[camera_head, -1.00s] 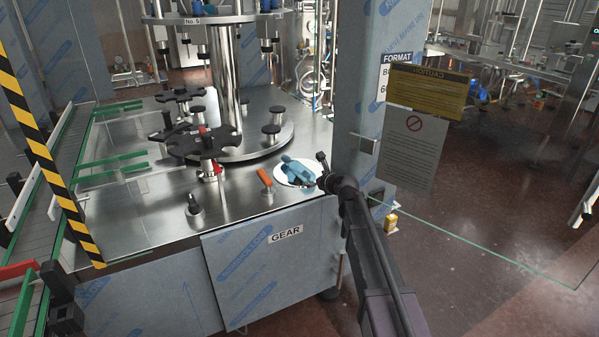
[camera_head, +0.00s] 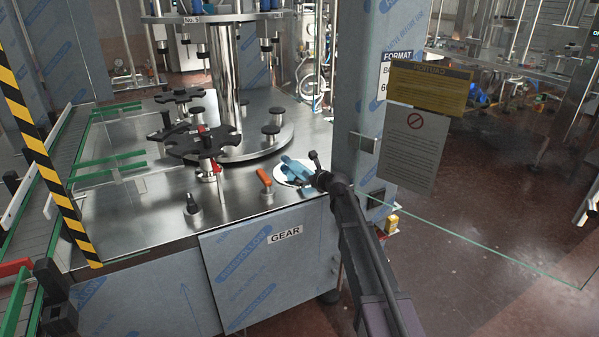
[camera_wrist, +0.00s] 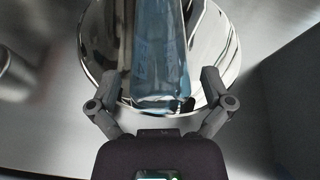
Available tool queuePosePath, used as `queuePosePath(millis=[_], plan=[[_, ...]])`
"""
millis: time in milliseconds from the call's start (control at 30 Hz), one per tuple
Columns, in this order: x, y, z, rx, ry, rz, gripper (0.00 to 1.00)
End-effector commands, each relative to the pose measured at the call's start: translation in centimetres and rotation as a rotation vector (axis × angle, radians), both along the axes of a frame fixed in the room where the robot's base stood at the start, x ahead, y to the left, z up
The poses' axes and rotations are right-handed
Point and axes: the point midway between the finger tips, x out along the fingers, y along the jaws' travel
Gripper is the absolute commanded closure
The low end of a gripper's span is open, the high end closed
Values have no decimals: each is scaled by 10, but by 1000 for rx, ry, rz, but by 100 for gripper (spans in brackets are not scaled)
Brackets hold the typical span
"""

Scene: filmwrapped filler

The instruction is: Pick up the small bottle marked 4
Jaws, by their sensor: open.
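A blue object (camera_head: 296,170) sits on a pale round plate (camera_head: 283,180) at the right corner of the machine table. In the wrist view this blue, partly see-through object (camera_wrist: 158,50) stretches between my fingers over a shiny round plate (camera_wrist: 98,40).
An orange-handled lever (camera_head: 265,179) and a dark knob (camera_head: 192,204) stand on the metal table left of the plate. Black star wheels (camera_head: 205,143) stand further back. A blue-filmed post (camera_head: 358,130) and a glass panel with notices (camera_head: 408,148) are close to my arm's right.

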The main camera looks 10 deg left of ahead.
Motion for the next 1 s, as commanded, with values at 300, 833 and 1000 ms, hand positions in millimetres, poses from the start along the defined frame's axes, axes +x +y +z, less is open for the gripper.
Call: queuePosePath(millis=[300, 833, 1000], plan=[[0, 0, 0, 0, 0, 0, 3], [0, 0, 0, 0, 0, 0, 75], [0, -1, 2, -1, 0, -1, 75]])
